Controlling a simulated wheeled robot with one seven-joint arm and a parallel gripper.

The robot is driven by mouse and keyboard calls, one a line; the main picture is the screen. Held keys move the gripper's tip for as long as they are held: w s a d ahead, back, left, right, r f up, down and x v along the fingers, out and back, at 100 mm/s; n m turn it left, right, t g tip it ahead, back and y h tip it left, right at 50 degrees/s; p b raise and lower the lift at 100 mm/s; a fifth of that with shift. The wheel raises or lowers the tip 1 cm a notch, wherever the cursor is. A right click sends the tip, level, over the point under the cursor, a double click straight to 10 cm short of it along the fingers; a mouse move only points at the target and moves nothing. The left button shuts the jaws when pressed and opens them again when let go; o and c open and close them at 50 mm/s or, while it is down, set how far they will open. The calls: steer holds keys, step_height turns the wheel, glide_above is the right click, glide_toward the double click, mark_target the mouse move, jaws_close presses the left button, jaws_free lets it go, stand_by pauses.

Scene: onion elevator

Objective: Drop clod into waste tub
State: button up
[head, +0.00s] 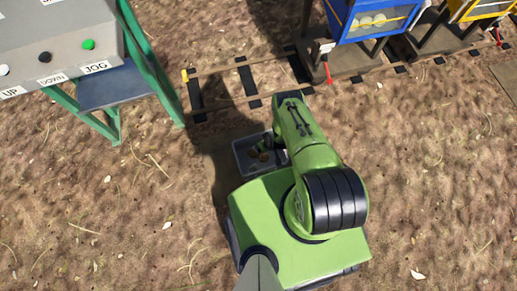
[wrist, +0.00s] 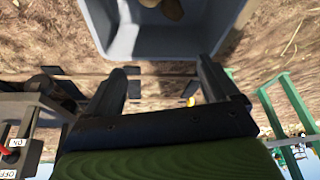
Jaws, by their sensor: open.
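The waste tub is a grey open box (head: 242,167) on the ground, just left of my green arm in the head view. Brown clods (head: 262,156) lie inside it. In the wrist view the tub (wrist: 125,40) fills the top, with brown lumps (wrist: 165,8) in it, cut by the frame edge. My gripper (wrist: 160,72) is open, its two dark fingers apart with nothing between them, close to the tub's wall. In the head view my arm mostly hides the gripper.
A grey panel with UP, DOWN and JOG buttons (head: 60,50) stands on green legs at upper left. A track (head: 222,104) runs behind the tub. A blue bin cart (head: 365,22) and a yellow one (head: 480,10) stand at upper right. Open dirt lies left and right.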

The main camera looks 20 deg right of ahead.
steer(key=p+v, duration=0.4)
steer(key=v, duration=0.6)
